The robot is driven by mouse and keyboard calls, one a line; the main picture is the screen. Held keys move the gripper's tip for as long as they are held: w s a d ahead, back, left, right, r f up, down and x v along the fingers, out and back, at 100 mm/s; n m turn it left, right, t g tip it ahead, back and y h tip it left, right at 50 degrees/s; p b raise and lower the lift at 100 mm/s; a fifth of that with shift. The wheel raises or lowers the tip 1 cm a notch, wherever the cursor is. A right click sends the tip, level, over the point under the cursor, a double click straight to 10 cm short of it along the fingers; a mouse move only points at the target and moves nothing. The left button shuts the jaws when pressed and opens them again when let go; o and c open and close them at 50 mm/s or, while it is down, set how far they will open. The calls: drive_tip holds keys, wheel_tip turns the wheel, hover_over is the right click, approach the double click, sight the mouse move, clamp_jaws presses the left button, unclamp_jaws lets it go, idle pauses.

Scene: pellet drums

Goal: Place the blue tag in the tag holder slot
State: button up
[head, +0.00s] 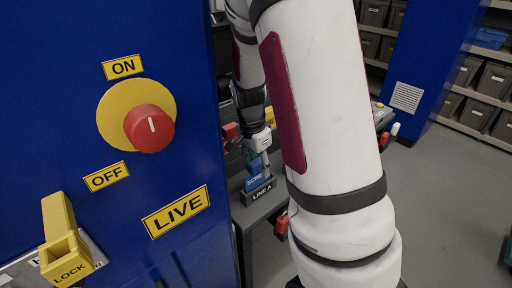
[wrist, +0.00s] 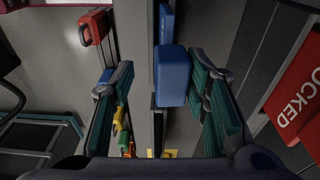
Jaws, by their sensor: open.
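The blue tag (head: 256,178), with white lettering beginning "SCRE", stands upright at a dark block labelled "LINE A" (head: 263,191), which looks like the tag holder. Whether it is fully seated in a slot cannot be told. My gripper (head: 259,156) is just above it, pointing down, partly hidden by dark shapes. In the wrist view my open gripper (wrist: 165,82) has its green-padded fingers on either side of a blue block (wrist: 173,76), apparently the tag's upper part.
A blue cabinet with a red knob (head: 150,128), a yellow lock hasp (head: 66,245) and a "LIVE" sign (head: 176,212) fills the left. A red padlock (wrist: 95,27) and a red "LOCKED" sign (wrist: 300,95) flank my gripper. Open floor (head: 450,190) lies right.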

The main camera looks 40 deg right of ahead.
drive_tip(key=r, duration=0.5)
drive_tip(key=a+r, duration=0.1)
drive_tip(key=r, duration=0.2)
drive_tip(key=shift+r, duration=0.15)
